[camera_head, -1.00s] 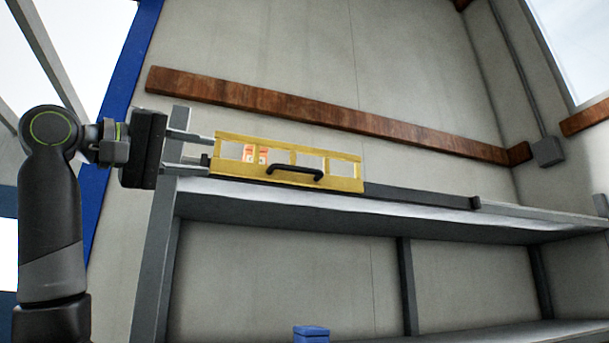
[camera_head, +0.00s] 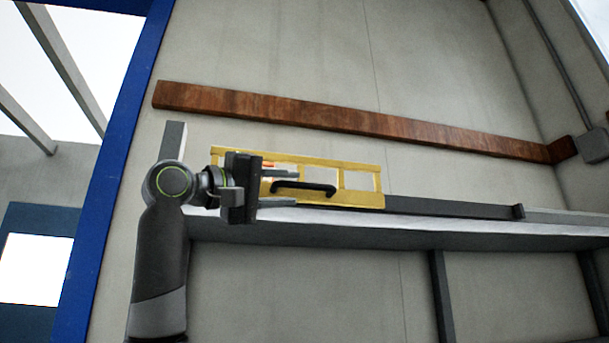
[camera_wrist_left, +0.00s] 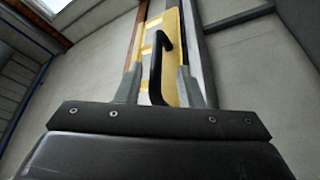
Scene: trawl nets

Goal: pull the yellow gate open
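The yellow gate (camera_head: 360,198) is a flat panel with window openings, standing along the upper shelf in the head view. Its black bar handle (camera_head: 318,187) runs lengthwise on the front face. My left gripper (camera_head: 295,188) is in front of the gate's left part, with its fingers apart above and below the handle's left portion. In the left wrist view the handle (camera_wrist_left: 160,62) rises between the two spread fingers (camera_wrist_left: 161,85), with the yellow gate (camera_wrist_left: 171,70) behind it. No finger clearly touches the handle. My right gripper is not in view.
The grey shelf (camera_head: 420,229) carries a dark rail (camera_head: 450,207) extending right of the gate, with a small stop (camera_head: 518,212). A rusty brown beam (camera_head: 340,118) crosses the wall above. A blue post (camera_head: 115,190) stands left. A partly hidden orange item (camera_head: 268,165) shows behind the gate.

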